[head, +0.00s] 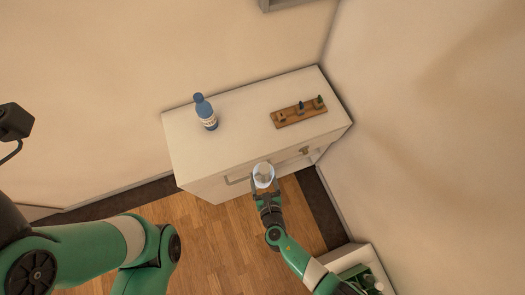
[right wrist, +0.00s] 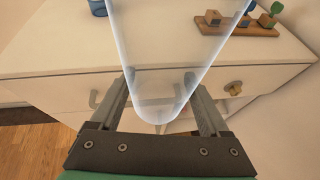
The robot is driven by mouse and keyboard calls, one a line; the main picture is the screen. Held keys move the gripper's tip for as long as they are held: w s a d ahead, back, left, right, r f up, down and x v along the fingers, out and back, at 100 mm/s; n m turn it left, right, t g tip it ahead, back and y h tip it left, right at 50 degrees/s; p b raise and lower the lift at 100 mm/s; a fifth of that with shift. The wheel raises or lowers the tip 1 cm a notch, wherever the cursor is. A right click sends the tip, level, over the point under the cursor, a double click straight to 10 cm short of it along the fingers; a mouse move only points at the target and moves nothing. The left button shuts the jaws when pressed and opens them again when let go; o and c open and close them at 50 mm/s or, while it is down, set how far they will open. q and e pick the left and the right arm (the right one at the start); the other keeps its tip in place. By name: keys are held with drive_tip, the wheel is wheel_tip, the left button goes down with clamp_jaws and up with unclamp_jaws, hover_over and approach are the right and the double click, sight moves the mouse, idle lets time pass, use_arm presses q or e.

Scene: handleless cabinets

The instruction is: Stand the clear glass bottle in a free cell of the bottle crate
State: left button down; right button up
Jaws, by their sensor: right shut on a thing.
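The clear glass bottle (head: 263,173) is in my right gripper (head: 265,187), which is shut on it in front of the white cabinet. In the right wrist view the bottle (right wrist: 168,55) rises between the two fingers, its rounded end towards the palm. In the head view I see it nearly end-on. A green crate-like thing (head: 354,272), probably the bottle crate, is at the lower right. My right arm covers part of it, and I cannot make out its cells. My left arm shows at the left, but its gripper fingers are not in view.
The white cabinet (head: 240,138) carries a blue labelled bottle (head: 206,113) and a wooden board (head: 299,114) with small items. Its front has a bar-like handle (head: 238,181) and a brown knob (right wrist: 233,88). A pale surround (head: 346,256) borders the green thing. Wooden floor (head: 216,238) lies clear between my arms.

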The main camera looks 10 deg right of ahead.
sight(263, 175)
drive_tip(key=shift+w+r+g+p, duration=0.1)
drive_tip(key=shift+r+g+p, duration=0.25)
drive_tip(key=shift+p, duration=0.3)
drive_tip(key=shift+f, duration=0.35)
drive_tip(key=shift+s+d+f, duration=0.1)
drive_tip(key=shift+s+d, duration=0.15)
drive_tip(key=shift+d, duration=0.35)
drive_tip(key=r, duration=0.5)
drive_tip(key=d+r, duration=0.1)
drive_tip(key=r, duration=1.1)
drive_tip(key=shift+w+d+r, duration=0.1)
drive_tip(key=shift+d+r, duration=0.15)
drive_tip(key=shift+d, duration=0.1)
